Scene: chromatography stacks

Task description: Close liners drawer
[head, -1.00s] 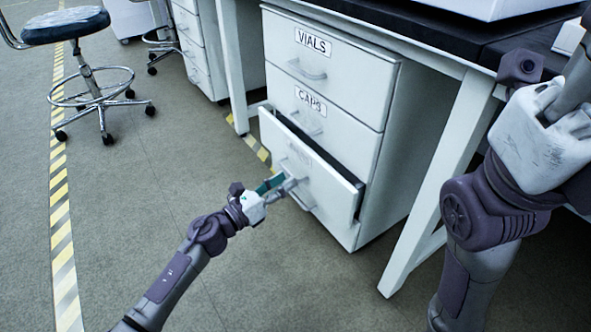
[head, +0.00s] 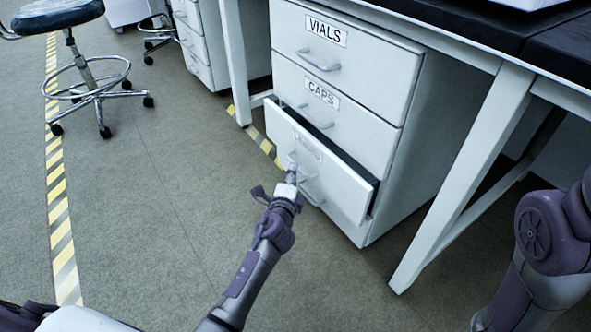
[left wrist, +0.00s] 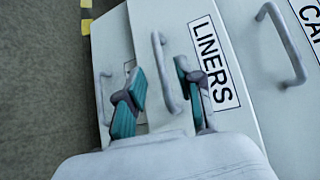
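The liners drawer (head: 340,187) is the third drawer down in a white cabinet and stands partly pulled out, with a dark gap along its top edge. My left gripper (head: 293,170) is at its front, near the handle. In the left wrist view, the liners drawer handle (left wrist: 166,72) lies between the spread teal fingers of my left gripper (left wrist: 160,92), and the LINERS label (left wrist: 213,62) is beside them. The gripper is open; I cannot tell whether a finger touches the drawer. My right gripper is out of view; only part of that arm shows at the right.
The caps drawer (head: 350,118) and vials drawer (head: 375,62) above look shut. A white table leg (head: 465,185) stands right of the cabinet under a dark bench top (head: 480,25). A stool (head: 90,90) is at the left. The floor in front is clear.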

